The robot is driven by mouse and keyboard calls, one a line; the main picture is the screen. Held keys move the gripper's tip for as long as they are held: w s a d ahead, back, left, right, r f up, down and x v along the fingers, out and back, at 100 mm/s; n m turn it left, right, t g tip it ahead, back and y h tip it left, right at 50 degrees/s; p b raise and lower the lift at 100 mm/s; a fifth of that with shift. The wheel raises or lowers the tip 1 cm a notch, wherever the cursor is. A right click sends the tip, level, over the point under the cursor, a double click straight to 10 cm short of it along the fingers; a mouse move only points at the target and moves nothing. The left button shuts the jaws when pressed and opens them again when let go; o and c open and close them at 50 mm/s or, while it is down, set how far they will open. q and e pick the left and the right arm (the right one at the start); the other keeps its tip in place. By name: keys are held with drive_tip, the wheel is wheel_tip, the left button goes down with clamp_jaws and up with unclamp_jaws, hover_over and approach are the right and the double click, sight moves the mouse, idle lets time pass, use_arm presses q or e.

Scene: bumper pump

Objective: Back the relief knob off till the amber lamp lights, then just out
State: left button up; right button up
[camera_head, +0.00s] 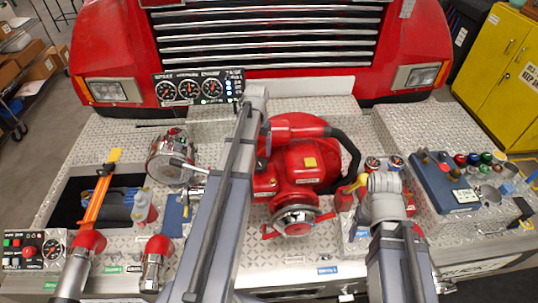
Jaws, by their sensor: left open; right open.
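No part can be told for certain as the relief knob. A red knob (29,251) shows on the small black control panel (14,262) at the left, and a yellow piece (355,184) shows beside my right wrist. The gauge panel (198,87) has three dials and small blue and green lamps; I cannot make out a lit amber lamp. My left gripper (256,94) is at the far end of its arm, right of the gauge panel. My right gripper (383,186) is right of the red pump engine (290,175). Both are open; their fingers are mostly hidden.
A chrome fitting (165,162), an orange bar (97,198) over a dark opening and red-capped pipes (158,247) crowd the left. A blue case (440,190) with small knobs stands right. A black hose (352,155) curves beside the engine.

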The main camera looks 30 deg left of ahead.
sight(259, 162)
use_arm(q)
drive_tip(key=shift+o, duration=0.7)
drive_tip(key=shift+f, duration=0.2)
use_arm(e)
drive_tip(key=shift+o, duration=0.3)
drive_tip(key=shift+f, duration=0.15)
use_arm(q)
drive_tip(key=shift+o, duration=0.8)
drive_tip(key=shift+f+b, duration=0.2)
drive_tip(key=shift+b, duration=0.2)
drive_tip(key=shift+o, duration=0.2)
drive_tip(key=shift+s+f+b, duration=0.1)
drive_tip(key=shift+f+b, duration=0.25)
drive_tip(key=shift+b, duration=0.05)
wheel_tip(259, 162, down, 6)
drive_tip(key=b, duration=0.6)
drive_tip(key=shift+f, duration=0.15)
use_arm(e)
wheel_tip(259, 162, down, 7)
drive_tip(key=shift+f, duration=0.2)
use_arm(q)
drive_tip(key=shift+c, duration=0.2)
drive_tip(key=c, duration=1.1)
